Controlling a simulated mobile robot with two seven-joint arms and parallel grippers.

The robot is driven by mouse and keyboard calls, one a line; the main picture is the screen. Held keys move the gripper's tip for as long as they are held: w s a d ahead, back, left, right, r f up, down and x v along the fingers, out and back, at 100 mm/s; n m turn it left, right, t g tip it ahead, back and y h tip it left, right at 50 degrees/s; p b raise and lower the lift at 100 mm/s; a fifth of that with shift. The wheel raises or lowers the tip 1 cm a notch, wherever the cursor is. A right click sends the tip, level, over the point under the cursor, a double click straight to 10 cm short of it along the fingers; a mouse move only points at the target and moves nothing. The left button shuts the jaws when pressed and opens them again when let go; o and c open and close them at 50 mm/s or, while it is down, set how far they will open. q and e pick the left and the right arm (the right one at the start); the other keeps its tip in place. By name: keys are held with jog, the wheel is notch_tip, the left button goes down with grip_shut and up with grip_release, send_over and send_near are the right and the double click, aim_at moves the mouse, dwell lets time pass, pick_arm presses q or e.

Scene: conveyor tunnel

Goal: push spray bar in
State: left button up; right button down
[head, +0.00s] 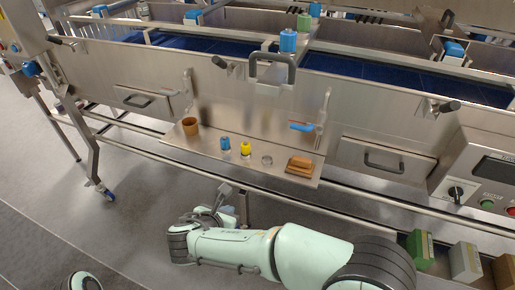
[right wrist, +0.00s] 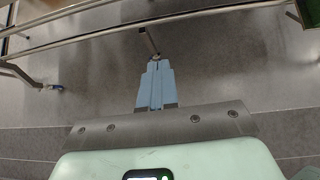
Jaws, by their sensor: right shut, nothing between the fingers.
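I cannot tell for sure which part is the spray bar. Stub bars with black grips stick out of the steel tunnel wall (head: 225,110): one grip (head: 220,62) left of the large black handle (head: 272,66), and another grip (head: 448,106) at the right. My right gripper (head: 224,190) is low in front of the shelf, apart from these grips. In the right wrist view its pale blue fingers (right wrist: 155,85) are together and empty, with a thin metal post (right wrist: 149,42) beyond their tips. My left gripper is out of view.
A steel shelf (head: 215,158) holds a brown cup (head: 190,126), blue and yellow bottles (head: 245,148), and a brown block (head: 299,165). Long steel rails run below it. A control panel (head: 490,180) and several boxes (head: 465,262) are at the right. Floor is clear at left.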

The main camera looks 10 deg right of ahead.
notch_tip(320, 180, up, 18)
jog(key=s+a+n+t+h+b, duration=0.1)
jog(key=s+t+h+b, duration=0.15)
jog(key=t, duration=0.25)
jog(key=m+t+h, duration=0.1)
jog(key=t+h, duration=0.1)
jog(key=h, duration=0.1)
send_near(269, 94)
jog(key=x, duration=0.6)
jog(key=shift+w+d+b, duration=0.2)
jog(key=shift+w+b, duration=0.15)
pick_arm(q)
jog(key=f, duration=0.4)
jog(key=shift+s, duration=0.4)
pick_arm(e)
jog(key=shift+w+r, duration=0.1)
